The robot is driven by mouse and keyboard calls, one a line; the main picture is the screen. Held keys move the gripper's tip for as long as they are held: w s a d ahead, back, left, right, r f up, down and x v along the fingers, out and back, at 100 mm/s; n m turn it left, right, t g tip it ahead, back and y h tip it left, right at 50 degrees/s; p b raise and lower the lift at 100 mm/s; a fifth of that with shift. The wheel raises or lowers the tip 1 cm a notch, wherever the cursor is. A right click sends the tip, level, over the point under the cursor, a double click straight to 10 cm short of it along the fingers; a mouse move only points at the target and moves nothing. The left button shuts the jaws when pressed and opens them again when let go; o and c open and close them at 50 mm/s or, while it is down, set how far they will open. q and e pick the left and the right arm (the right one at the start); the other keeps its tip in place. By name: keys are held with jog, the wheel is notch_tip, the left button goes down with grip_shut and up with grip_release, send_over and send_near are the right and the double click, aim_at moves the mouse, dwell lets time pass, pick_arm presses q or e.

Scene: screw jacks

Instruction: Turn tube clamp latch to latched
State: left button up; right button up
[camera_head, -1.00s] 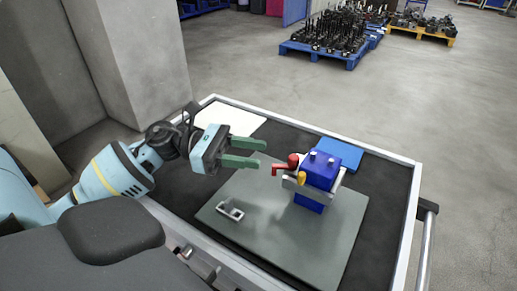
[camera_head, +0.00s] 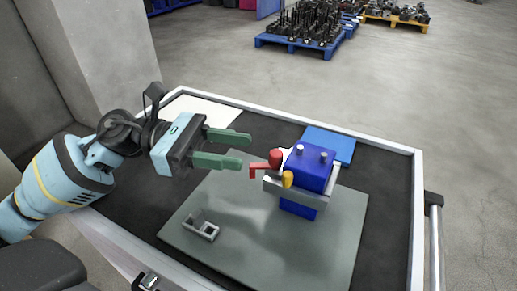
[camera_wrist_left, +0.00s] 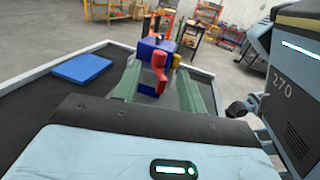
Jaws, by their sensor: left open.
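The tube clamp is a blue block (camera_head: 308,168) in a grey bracket on a grey plate (camera_head: 215,255). A red latch handle (camera_head: 274,160) sticks out from its left side, with a small yellow knob (camera_head: 288,179) beside it. My left gripper (camera_head: 246,150) is open, its green fingers pointing at the red latch from the left, a short gap away. In the left wrist view the red latch (camera_wrist_left: 160,67) shows between the open fingers, with the blue block (camera_wrist_left: 153,48) behind it. My right gripper is not in view.
A small grey bracket (camera_head: 201,229) stands on the plate's left part. A blue flat pad (camera_head: 329,145) lies behind the clamp, and a white sheet (camera_head: 206,111) at the back left. The cart has a raised pale rim (camera_head: 416,220). Pallets stand far behind.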

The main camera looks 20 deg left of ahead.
aim_at(266, 165)
pick_arm(q)
jog(key=p+x, duration=0.1)
jog(key=x, duration=0.4)
